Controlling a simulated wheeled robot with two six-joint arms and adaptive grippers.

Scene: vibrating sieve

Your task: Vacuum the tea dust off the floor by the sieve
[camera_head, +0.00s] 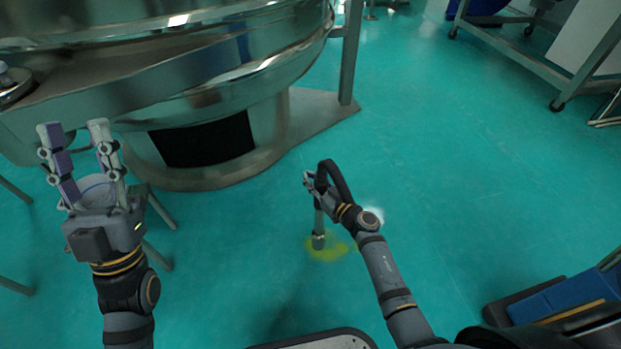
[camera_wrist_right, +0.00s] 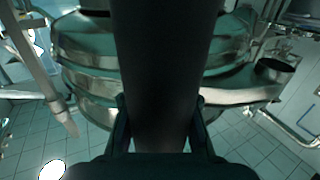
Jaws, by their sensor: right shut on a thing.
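Yellow-green tea dust (camera_head: 328,248) lies in a small patch on the teal floor. The steel vibrating sieve (camera_head: 190,90) stands behind it at the upper left. My left gripper (camera_head: 75,132) is open and empty in front of the sieve.
A wheeled steel rack (camera_head: 530,60) stands at the upper right. A blue and black object (camera_head: 560,298) is at the lower right. Thin metal legs (camera_head: 160,207) stand near my left arm. The floor right of the dust is clear.

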